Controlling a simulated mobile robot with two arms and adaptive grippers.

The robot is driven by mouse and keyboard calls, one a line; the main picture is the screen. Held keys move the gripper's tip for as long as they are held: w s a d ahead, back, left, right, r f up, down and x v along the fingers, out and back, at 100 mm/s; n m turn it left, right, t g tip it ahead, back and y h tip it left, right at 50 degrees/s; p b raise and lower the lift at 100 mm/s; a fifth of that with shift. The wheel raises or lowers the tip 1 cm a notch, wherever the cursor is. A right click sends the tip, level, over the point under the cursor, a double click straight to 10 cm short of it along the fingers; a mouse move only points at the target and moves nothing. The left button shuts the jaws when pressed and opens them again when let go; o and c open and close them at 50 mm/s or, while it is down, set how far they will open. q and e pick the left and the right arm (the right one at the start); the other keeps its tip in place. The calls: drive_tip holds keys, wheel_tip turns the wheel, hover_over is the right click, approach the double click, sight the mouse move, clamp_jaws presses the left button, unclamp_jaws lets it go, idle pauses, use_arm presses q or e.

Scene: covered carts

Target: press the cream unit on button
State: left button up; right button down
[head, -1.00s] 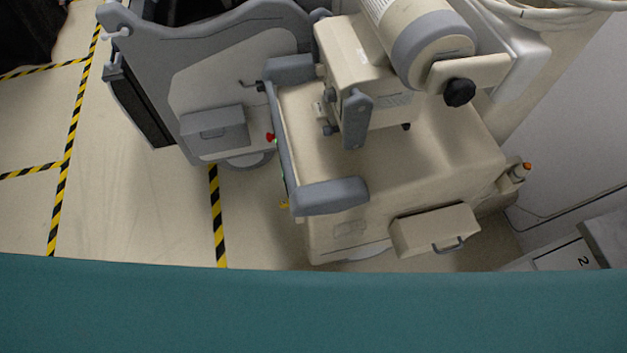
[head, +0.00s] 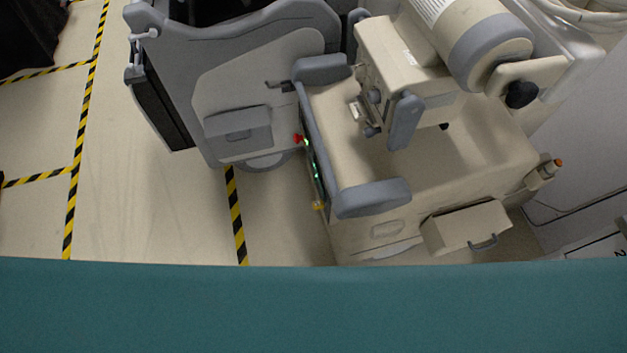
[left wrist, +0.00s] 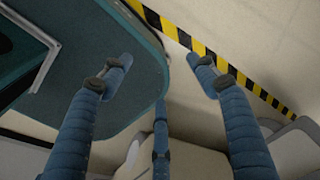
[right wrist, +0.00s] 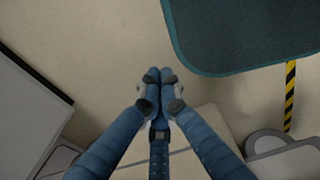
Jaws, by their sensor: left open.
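The cream unit (head: 465,170), a wheeled machine with grey bumpers, stands right of centre in the head view. A narrow dark strip on its left side carries small green lights (head: 316,176). A red knob (head: 299,139) is at the strip's upper end and a yellow piece (head: 318,206) at its lower end. I cannot tell which part is the on button. My left gripper (left wrist: 159,63) is open and empty. My right gripper (right wrist: 160,78) has its fingers together with nothing between them. Neither gripper shows in the head view.
A teal surface (head: 300,310) fills the bottom of the head view, in front of the unit. A grey machine (head: 262,88) stands close at the unit's left. A cream drawer box (head: 467,228) sticks out at its front. Open floor (head: 150,200) with striped tape lies left.

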drive_tip(key=shift+a, duration=1.05)
drive_tip(key=shift+d, duration=0.3)
drive_tip(key=shift+d, duration=0.3)
